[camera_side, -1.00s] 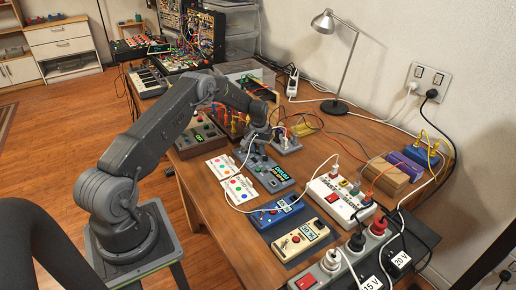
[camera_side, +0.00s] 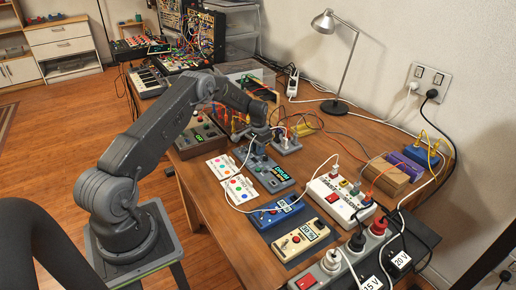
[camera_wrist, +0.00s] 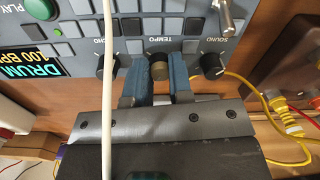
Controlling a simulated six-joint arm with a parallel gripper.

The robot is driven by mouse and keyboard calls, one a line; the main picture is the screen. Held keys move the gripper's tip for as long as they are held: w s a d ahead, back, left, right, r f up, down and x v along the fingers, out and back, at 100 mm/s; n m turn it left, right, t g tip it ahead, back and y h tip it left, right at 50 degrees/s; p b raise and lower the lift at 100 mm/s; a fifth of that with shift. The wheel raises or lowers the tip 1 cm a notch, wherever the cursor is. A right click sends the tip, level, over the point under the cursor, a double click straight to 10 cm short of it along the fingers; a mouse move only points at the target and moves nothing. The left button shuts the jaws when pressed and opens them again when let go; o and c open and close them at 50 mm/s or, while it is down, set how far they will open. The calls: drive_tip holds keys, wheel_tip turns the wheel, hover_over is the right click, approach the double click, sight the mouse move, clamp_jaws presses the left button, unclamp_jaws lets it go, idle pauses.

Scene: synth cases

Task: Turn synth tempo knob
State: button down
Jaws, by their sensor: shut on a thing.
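In the side view my gripper (camera_side: 258,140) is at the synth's far end, and the knob is hidden there. A black echo knob (camera_wrist: 107,67) sits left of the fingers and a black sound knob (camera_wrist: 213,65) right.
A white cable (camera_wrist: 108,100) runs across the wrist view in front of the panel and my gripper. Yellow cables (camera_wrist: 268,95) lie at the right. Blue (camera_side: 278,211) and cream (camera_side: 301,240) boxes and a white power strip (camera_side: 340,198) stand nearer on the desk.

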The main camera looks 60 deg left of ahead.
drive_tip(key=m, duration=0.3)
drive_tip(key=shift+m, duration=2.1)
drive_tip(key=c, duration=1)
unclamp_jaws()
drive_tip(key=shift+r, duration=0.1)
wheel_tip(320, 180, up, 14)
drive_tip(key=shift+s+d+f, duration=0.1)
drive_tip(key=shift+d+f, duration=0.05)
drive_tip(key=shift+f, duration=0.05)
